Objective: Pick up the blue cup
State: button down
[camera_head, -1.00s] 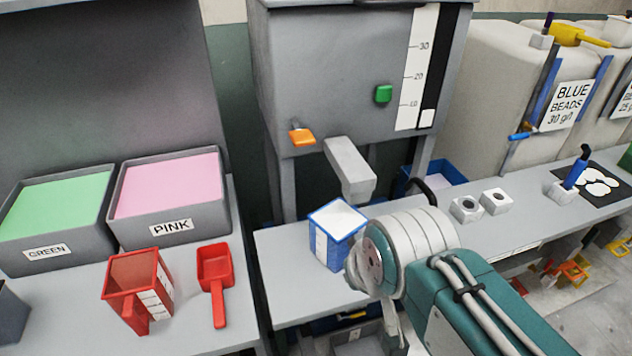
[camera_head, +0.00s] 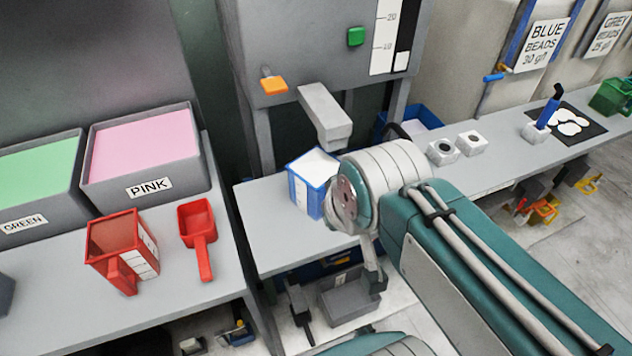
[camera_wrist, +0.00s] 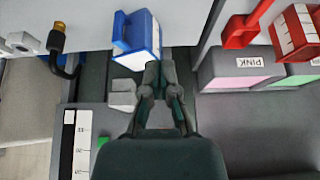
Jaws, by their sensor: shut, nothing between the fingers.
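The blue cup (camera_head: 297,188) stands upright on the bench below the grey press spout, with white fill at its top and a white scale label on its side. In the head view its right side is partly hidden by my arm. The cup also shows in the wrist view (camera_wrist: 122,36), with its handle towards the left. My gripper (camera_wrist: 160,66) is shut and empty in the wrist view. Its fingertips appear beside the cup's lower right corner in that picture; I cannot tell whether they touch it.
The grey press (camera_head: 300,50) with its spout (camera_head: 325,115) stands over the cup. A red cup (camera_head: 118,248) and red scoop (camera_head: 199,235) lie on the left bench beside the green and pink bins (camera_head: 145,155). Small white blocks (camera_head: 471,143) stand on the bench at right.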

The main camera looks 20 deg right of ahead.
dwell(0.4)
jog(key=c, duration=0.8)
grip_release()
jog(key=shift+o, duration=0.2)
jog(key=shift+w, duration=0.35)
jog(key=n+g, duration=0.5)
jog(key=g, duration=0.1)
send_over(306, 212)
notch_tip(306, 212, down, 10)
jog(key=shift+w+f, duration=0.15)
jog(key=shift+f, duration=3.55)
